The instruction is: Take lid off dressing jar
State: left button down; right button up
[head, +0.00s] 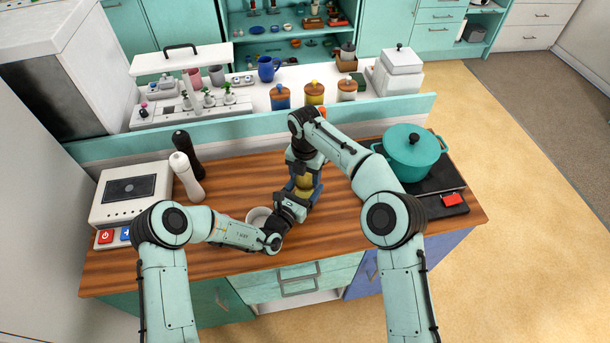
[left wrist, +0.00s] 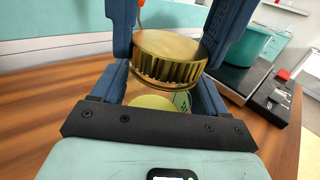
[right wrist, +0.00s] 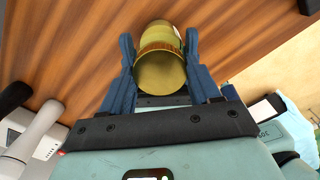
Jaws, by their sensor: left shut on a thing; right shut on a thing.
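The dressing jar is yellow glass with a wide gold ribbed lid. My left gripper (head: 292,203) reaches in from the front and is shut on the jar (head: 304,184). In the left wrist view the lid (left wrist: 168,58) sits above a pale yellow round part of the jar (left wrist: 150,102), with a bit of label beside it. My right gripper (head: 303,170) comes from above and is shut on the lid. In the right wrist view the lid (right wrist: 160,74) faces the camera between the fingers, with the jar (right wrist: 163,32) beyond. I cannot tell whether lid and jar still touch.
A white bowl (head: 258,216) stands beside my left gripper. White and black mills (head: 188,176) stand at the left by a white appliance (head: 132,190). A teal pot (head: 411,152) stands on the hob at right. Wood-lidded jars (head: 314,94) line the back shelf.

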jog(key=n, duration=0.9)
jog(key=shift+n, duration=0.4)
jog(key=o, duration=1.2)
jog(key=shift+c, duration=0.2)
